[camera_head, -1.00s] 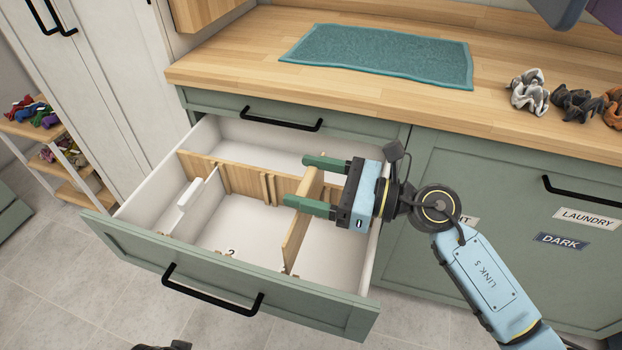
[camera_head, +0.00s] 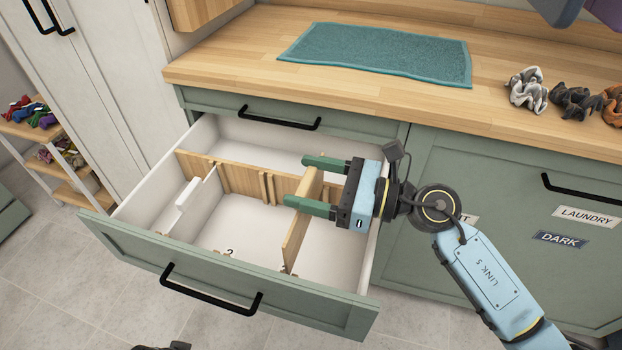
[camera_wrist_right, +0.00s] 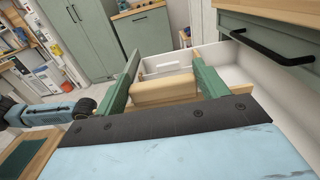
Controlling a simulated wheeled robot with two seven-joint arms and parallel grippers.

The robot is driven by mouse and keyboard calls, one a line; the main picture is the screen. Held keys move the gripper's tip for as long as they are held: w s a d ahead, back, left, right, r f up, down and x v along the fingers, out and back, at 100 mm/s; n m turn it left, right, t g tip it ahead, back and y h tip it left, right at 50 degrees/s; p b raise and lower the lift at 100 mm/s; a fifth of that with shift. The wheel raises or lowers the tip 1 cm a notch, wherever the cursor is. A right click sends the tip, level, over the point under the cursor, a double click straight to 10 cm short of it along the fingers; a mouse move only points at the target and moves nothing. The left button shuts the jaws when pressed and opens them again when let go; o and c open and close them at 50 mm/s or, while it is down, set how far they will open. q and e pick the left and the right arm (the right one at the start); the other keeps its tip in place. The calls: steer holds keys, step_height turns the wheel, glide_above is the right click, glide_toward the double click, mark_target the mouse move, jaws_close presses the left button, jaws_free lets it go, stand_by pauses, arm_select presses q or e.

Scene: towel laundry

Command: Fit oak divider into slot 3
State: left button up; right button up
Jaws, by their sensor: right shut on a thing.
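The oak divider (camera_head: 297,228) stands upright across the front part of the open drawer (camera_head: 146,212), right of the middle. My right gripper (camera_head: 318,184) is shut on its top edge, one green finger on either side. In the right wrist view the gripper (camera_wrist_right: 165,82) shows with the divider's wooden edge (camera_wrist_right: 165,92) between its fingers. The long wooden rail (camera_head: 238,178) with slot posts crosses the drawer behind it. A number 2 (camera_head: 230,252) shows on the drawer floor; the label by the divider is hidden. I cannot tell whether the divider is seated.
A white divider (camera_head: 196,200) with a thick top stands in the drawer's left part. The drawer front with its black handle (camera_head: 210,290) lies nearest me. Above are the wooden counter, a teal towel (camera_head: 380,54) and crumpled cloths (camera_head: 527,90).

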mark_target(308, 217)
stand_by(0.4)
steer(key=shift+f+b, duration=0.45)
stand_by(0.6)
steer(key=shift+f+b, duration=3.7)
steer(key=shift+f, duration=0.45)
stand_by(0.6)
steer(key=shift+f, duration=0.2)
